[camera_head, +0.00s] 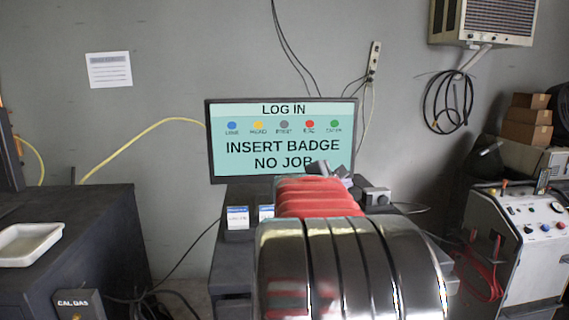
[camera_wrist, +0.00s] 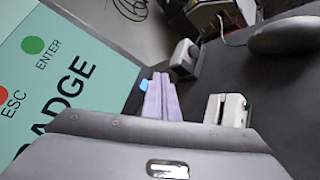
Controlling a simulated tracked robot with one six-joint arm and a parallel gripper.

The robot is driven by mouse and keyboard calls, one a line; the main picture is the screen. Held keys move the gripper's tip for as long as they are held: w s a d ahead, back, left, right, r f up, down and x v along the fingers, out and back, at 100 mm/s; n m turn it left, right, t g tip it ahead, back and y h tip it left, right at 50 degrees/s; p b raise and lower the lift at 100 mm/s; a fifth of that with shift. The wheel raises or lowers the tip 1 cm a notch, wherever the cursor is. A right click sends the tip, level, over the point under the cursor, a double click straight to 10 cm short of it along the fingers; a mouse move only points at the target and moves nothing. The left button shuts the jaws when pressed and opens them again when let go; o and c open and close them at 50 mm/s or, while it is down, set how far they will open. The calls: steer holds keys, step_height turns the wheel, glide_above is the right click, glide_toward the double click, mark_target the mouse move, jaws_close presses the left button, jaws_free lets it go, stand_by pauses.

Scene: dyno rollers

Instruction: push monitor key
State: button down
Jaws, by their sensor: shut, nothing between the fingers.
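The monitor (camera_head: 283,175) stands upright at the middle of the head view. Its pale green screen reads LOG IN, INSERT BADGE, NO JOB. A row of round keys crosses it: blue (camera_head: 232,126), yellow (camera_head: 258,125), grey (camera_head: 284,125), red ESC (camera_head: 309,125) and green ENTER (camera_head: 334,125). My gripper (camera_head: 323,168) is shut and empty, in front of the screen's lower right part. In the wrist view, the ESC key (camera_wrist: 5,94) is cut by the left edge and the ENTER key (camera_wrist: 33,45) is clear. Contact with the screen cannot be told.
A dark bench (camera_head: 100,225) with a white tray (camera_head: 28,243) is left. A white machine (camera_head: 515,245) is right.

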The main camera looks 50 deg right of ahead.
steer(key=shift+s+a, duration=1.55)
steer(key=shift+s, duration=0.05)
